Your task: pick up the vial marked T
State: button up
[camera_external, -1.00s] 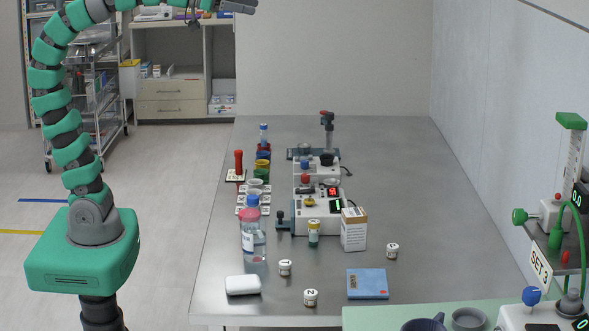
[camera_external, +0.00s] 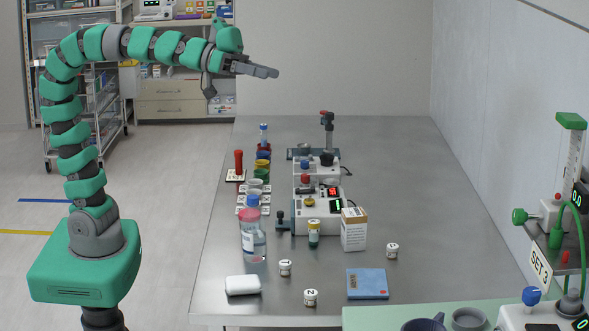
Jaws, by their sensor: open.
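Several small white vials stand or lie on the steel table. One white vial (camera_external: 285,268) is behind the white case, another (camera_external: 310,298) is near the front edge, and a third (camera_external: 392,250) is to the right. The marks are too small to tell surely which one bears the T. My gripper (camera_external: 243,84) is open and empty, high above the table's far left end, well away from all the vials.
A water bottle (camera_external: 253,236) stands left of the vials, a carton (camera_external: 354,230) to the right. A machine (camera_external: 318,216) stands behind them. A white case (camera_external: 242,285) and a blue box (camera_external: 367,283) lie in front. The table's right side (camera_external: 430,190) is bare.

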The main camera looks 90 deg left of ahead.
jog(key=d+f+b, duration=0.2)
jog(key=d+f, duration=0.4)
jog(key=f, duration=0.4)
jog(key=n+g+y+b, duration=0.3)
jog(key=n+y+b, duration=0.15)
jog(key=y, duration=0.35)
send_near(283, 263)
jog(key=shift+w+a+f+m+b, duration=0.25)
jog(key=shift+w+a+f+b, duration=0.1)
jog(key=shift+w, duration=0.15)
jog(key=shift+w+a+f+m+b, duration=0.2)
jog(key=shift+w+a+f+b, duration=0.15)
jog(key=shift+w, duration=0.2)
jog(key=shift+d+b+x, duration=0.2)
jog(key=shift+b+x, duration=0.8)
jog(key=shift+x, duration=0.6)
jog(key=shift+d+b+x, duration=0.2)
jog(key=shift+b+x, duration=0.8)
jog(key=shift+x, duration=0.6)
jog(key=shift+w, duration=0.1)
